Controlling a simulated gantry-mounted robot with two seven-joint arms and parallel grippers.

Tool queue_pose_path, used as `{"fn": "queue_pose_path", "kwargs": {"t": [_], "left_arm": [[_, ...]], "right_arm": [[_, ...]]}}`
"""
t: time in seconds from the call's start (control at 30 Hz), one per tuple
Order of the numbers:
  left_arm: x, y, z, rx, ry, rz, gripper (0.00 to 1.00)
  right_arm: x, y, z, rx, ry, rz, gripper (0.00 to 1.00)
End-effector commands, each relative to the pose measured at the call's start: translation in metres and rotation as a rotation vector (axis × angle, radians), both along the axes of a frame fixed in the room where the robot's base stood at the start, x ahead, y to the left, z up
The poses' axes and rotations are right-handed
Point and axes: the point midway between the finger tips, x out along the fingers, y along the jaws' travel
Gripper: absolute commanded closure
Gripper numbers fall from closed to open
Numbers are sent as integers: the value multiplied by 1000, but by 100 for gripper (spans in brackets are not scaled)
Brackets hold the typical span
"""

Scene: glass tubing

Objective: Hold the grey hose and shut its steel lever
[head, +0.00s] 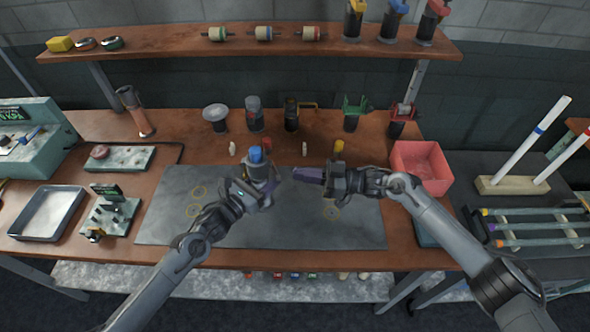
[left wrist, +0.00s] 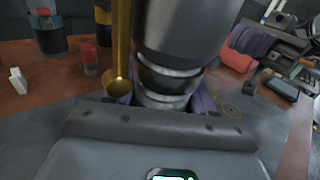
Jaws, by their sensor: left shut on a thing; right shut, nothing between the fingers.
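My left gripper (head: 264,188) is shut on a dark grey cylinder, which I take for the grey hose (left wrist: 180,30). It stands upright over the grey mat, with bright metal rings at its lower end; in the head view it has a blue top (head: 256,155). A brass-coloured rod with a rounded end, seemingly a lever (left wrist: 120,50), hangs close along its left side in the left wrist view. No clearly steel-coloured lever shows. My right gripper (head: 308,174) is shut and empty, pointing left, apart from the hose and to its right.
Several fittings stand along the table's back, including one with a brass lever (head: 291,113) and a green one (head: 353,113). A red bin (head: 420,167) is at right, a metal tray (head: 47,212) at left. The grey mat (head: 165,215) is mostly bare.

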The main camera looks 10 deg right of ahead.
Motion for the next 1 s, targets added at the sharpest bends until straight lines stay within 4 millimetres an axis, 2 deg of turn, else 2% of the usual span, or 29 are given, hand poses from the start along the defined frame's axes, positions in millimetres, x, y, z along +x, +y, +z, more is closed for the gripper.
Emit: {"fn": "queue_pose_path", "kwargs": {"t": [0.07,0.3,0.5,0.7,1.0], "left_arm": [[0,0,0,1,1,1,92],[0,0,0,1,1,1,92],[0,0,0,1,1,1,92],[0,0,0,1,1,1,92],[0,0,0,1,1,0,92]], "right_arm": [[-4,-16,4,0,-2,-3,100],[-17,-61,-2,0,0,-3,100],[-25,-89,-5,-1,0,-2,100],[-30,-103,-6,0,0,0,100],[-31,-106,-7,1,0,0,100]]}}
